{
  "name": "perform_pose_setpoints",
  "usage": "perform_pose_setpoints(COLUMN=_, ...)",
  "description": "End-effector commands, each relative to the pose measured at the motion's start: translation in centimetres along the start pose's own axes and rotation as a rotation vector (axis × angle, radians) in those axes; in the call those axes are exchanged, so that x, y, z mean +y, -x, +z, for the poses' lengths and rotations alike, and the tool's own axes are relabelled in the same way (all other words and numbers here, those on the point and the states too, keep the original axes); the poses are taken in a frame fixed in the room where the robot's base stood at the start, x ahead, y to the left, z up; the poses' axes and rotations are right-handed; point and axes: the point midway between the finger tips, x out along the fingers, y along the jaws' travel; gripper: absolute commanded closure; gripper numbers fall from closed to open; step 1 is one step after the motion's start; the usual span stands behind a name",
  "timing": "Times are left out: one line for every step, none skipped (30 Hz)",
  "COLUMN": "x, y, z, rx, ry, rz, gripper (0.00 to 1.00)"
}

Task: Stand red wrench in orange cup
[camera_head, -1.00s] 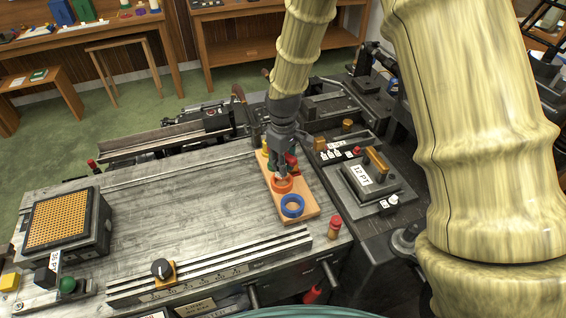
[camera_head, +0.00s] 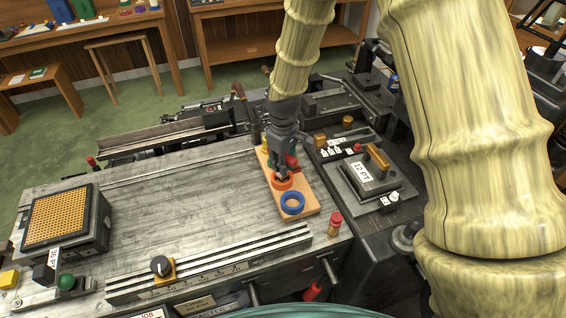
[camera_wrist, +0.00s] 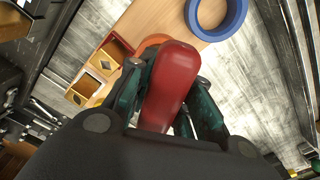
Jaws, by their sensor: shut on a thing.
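My gripper (camera_head: 283,170) is shut on the red wrench (camera_wrist: 171,80), whose red handle sticks up between the fingers in the wrist view. A bit of the red wrench also shows beside the fingers in the head view (camera_head: 292,161). The orange cup (camera_head: 282,183) stands on a wooden board (camera_head: 308,208), right under my fingertips. In the wrist view only part of the orange cup's rim (camera_wrist: 152,41) shows behind the wrench. The wrench's lower end is hidden, so I cannot tell how deep it sits in the cup.
A blue ring-shaped cup (camera_head: 292,204) stands on the board next to the orange one. A red-topped peg (camera_head: 335,223) stands right of the board.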

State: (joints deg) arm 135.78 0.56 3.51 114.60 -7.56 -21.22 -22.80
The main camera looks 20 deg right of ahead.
Motion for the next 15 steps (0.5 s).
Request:
perform_pose_setpoints(x=0.01, y=-0.13, z=-0.01, rx=0.000, ry=0.000, rz=0.000, gripper=1.00)
perform_pose_setpoints(x=0.01, y=-0.18, z=-0.01, rx=0.000, ry=0.000, rz=0.000, gripper=1.00)
perform_pose_setpoints(x=0.01, y=-0.25, z=-0.01, rx=0.000, ry=0.000, rz=0.000, gripper=1.00)
perform_pose_setpoints(x=0.01, y=-0.31, z=-0.01, rx=0.000, ry=0.000, rz=0.000, gripper=1.00)
perform_pose_setpoints(x=0.01, y=-0.36, z=-0.01, rx=0.000, ry=0.000, rz=0.000, gripper=1.00)
perform_pose_setpoints(x=0.01, y=-0.44, z=-0.01, rx=0.000, ry=0.000, rz=0.000, gripper=1.00)
perform_pose_setpoints(x=0.01, y=-0.49, z=-0.01, rx=0.000, ry=0.000, rz=0.000, gripper=1.00)
perform_pose_setpoints(x=0.01, y=-0.55, z=-0.01, rx=0.000, ry=0.000, rz=0.000, gripper=1.00)
perform_pose_setpoints(x=0.01, y=-0.62, z=-0.01, rx=0.000, ry=0.000, rz=0.000, gripper=1.00)
perform_pose_setpoints(x=0.01, y=-0.68, z=-0.01, rx=0.000, ry=0.000, rz=0.000, gripper=1.00)
perform_pose_setpoints(x=0.01, y=-0.74, z=-0.01, rx=0.000, ry=0.000, rz=0.000, gripper=1.00)
perform_pose_setpoints(x=0.01, y=-0.81, z=-0.01, rx=0.000, ry=0.000, rz=0.000, gripper=1.00)
perform_pose_setpoints(x=0.01, y=-0.87, z=-0.01, rx=0.000, ry=0.000, rz=0.000, gripper=1.00)
perform_pose_setpoints(x=0.01, y=-0.93, z=-0.01, rx=0.000, ry=0.000, rz=0.000, gripper=1.00)
perform_pose_setpoints(x=0.01, y=-1.01, z=0.00, rx=0.000, ry=0.000, rz=0.000, gripper=1.00)
